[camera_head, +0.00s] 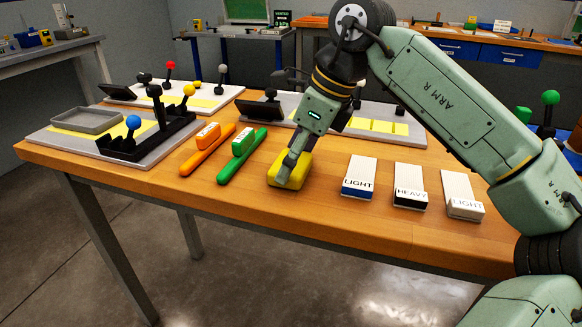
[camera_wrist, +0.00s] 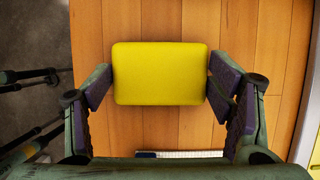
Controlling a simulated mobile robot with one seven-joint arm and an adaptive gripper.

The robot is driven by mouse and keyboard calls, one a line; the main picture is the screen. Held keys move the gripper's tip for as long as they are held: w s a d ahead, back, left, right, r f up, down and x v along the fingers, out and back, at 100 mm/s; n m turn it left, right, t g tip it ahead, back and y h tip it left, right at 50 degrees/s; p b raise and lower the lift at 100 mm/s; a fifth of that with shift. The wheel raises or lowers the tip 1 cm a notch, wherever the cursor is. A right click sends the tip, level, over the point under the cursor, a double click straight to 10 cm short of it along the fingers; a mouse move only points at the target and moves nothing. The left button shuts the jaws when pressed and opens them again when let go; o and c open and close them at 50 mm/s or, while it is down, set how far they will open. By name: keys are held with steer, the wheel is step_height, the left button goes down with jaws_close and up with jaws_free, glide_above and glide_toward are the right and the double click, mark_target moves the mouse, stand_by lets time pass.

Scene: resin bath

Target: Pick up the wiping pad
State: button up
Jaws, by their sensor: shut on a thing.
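The wiping pad (camera_head: 301,171) is a yellow block with rounded edges on the wooden table, near its front edge. My gripper (camera_head: 287,177) reaches down over it, and its near finger hides part of the pad. In the wrist view the pad (camera_wrist: 160,74) lies between the two fingers of my gripper (camera_wrist: 160,82), which press on its left and right sides. The gripper is shut on the pad. The pad appears to be at table level; I cannot tell whether it is clear of the top.
A green tool (camera_head: 241,158) and an orange tool (camera_head: 206,150) lie left of the pad. Right of it lie three blocks, one blue-based (camera_head: 360,176), one black-based (camera_head: 409,185) and one all white (camera_head: 461,195). A grey board (camera_head: 160,153) with a tray and knobbed levers stands at left.

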steer(key=shift+c, duration=1.4)
steer(key=shift+r, duration=0.8)
steer(key=shift+s+r, duration=0.3)
steer(key=shift+r, duration=0.65)
steer(key=s+d+r+b, duration=0.1)
steer(key=s+d+b, duration=0.1)
steer(key=s, duration=1.3)
steer(key=shift+d+r+b, duration=0.25)
steer(key=shift+d+b, duration=0.1)
steer(key=shift+d, duration=0.25)
